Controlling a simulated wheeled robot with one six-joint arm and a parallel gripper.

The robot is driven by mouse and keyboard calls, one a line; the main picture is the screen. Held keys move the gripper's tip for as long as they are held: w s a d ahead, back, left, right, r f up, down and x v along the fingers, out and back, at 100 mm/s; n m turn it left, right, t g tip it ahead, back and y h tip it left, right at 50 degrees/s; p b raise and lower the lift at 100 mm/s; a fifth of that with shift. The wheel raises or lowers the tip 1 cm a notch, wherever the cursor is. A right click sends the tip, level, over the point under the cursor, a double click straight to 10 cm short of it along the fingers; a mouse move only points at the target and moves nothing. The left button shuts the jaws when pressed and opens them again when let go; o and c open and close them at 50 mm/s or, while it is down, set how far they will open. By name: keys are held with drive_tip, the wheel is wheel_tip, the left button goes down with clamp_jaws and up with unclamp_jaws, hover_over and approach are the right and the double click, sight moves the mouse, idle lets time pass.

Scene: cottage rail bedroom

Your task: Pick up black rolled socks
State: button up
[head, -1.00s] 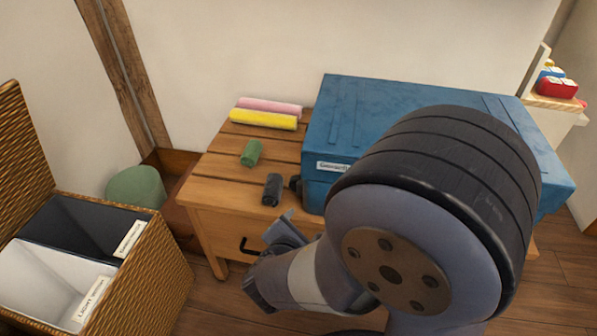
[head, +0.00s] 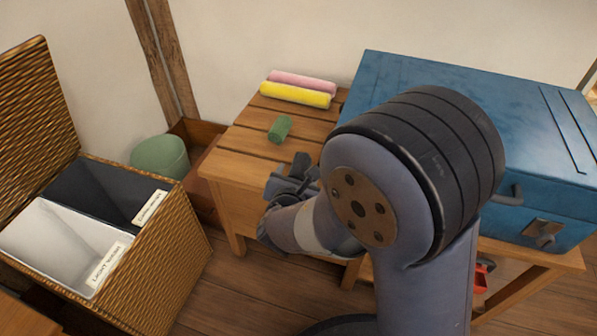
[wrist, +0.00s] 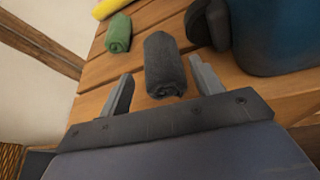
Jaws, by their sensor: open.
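The black rolled socks (wrist: 165,62) lie on the slatted wooden table in the wrist view, straight ahead of my gripper (wrist: 161,70). My gripper is open, with one finger to the left of the near end of the roll and one to the right. No grip shows. In the head view, the socks (head: 301,161) are a small dark shape at the table's front, partly hidden by my gripper (head: 291,180). A green roll (head: 279,129) lies just behind them, apart.
The blue chest (wrist: 275,35) stands close to the right of the socks, with a dark rounded part (wrist: 208,24) beside them. Yellow (head: 295,95) and pink (head: 302,82) rolls lie at the back. A wicker hamper (head: 165,255) with two compartments stands left.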

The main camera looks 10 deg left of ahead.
drive_tip(key=x, duration=0.2)
drive_tip(key=shift+w+a+f, duration=0.1)
drive_tip(key=shift+w+f, duration=0.05)
drive_tip(key=shift+w, duration=0.2)
drive_tip(key=shift+c, duration=0.4)
drive_tip(key=c, duration=0.6)
drive_tip(key=shift+c, duration=0.2)
